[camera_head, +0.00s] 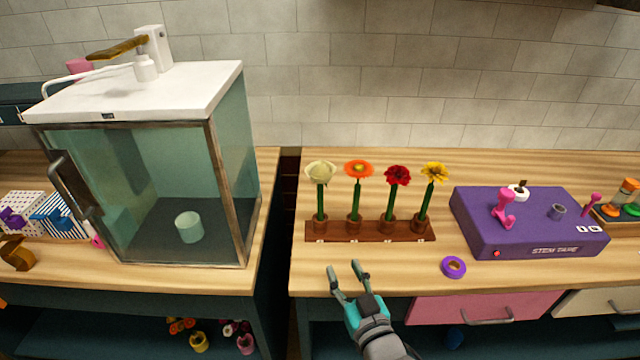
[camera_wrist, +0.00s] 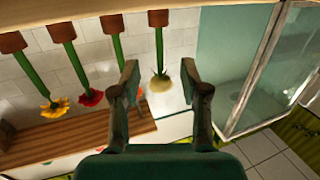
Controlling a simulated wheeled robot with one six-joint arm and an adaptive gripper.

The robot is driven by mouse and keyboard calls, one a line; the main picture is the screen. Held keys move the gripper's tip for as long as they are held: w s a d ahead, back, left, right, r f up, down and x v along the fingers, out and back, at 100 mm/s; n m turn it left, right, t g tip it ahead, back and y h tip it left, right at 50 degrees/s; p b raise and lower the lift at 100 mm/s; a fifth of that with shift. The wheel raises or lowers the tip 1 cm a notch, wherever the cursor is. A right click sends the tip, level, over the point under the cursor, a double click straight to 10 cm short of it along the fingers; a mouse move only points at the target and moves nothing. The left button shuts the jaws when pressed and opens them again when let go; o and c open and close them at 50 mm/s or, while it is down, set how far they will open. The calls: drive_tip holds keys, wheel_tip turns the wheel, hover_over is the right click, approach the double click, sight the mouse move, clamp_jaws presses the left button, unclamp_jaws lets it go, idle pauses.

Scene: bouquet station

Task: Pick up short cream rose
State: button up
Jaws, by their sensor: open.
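The cream rose (camera_head: 320,174) stands upright on a green stem at the left end of a brown wooden holder (camera_head: 370,232). My gripper (camera_head: 345,270) is open and empty in front of the holder, near the counter's front edge. In the wrist view, which looks upside down, the cream rose (camera_wrist: 161,83) appears between the two open fingers (camera_wrist: 159,72), but beyond them and not touched. An orange flower (camera_head: 358,169), a red flower (camera_head: 397,176) and a yellow flower (camera_head: 434,172) stand to its right in the same holder.
A glass-fronted cabinet (camera_head: 180,130) with a cup inside stands on the left counter, across a gap. A purple stem-tape machine (camera_head: 530,225) and a purple tape roll (camera_head: 453,267) are to the right. The counter between my gripper and the holder is clear.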

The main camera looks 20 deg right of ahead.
approach(321, 196)
drive_tip(key=shift+t, duration=0.3)
drive_tip(key=w, duration=1.1)
drive_tip(key=shift+f, duration=0.2)
clamp_jaws()
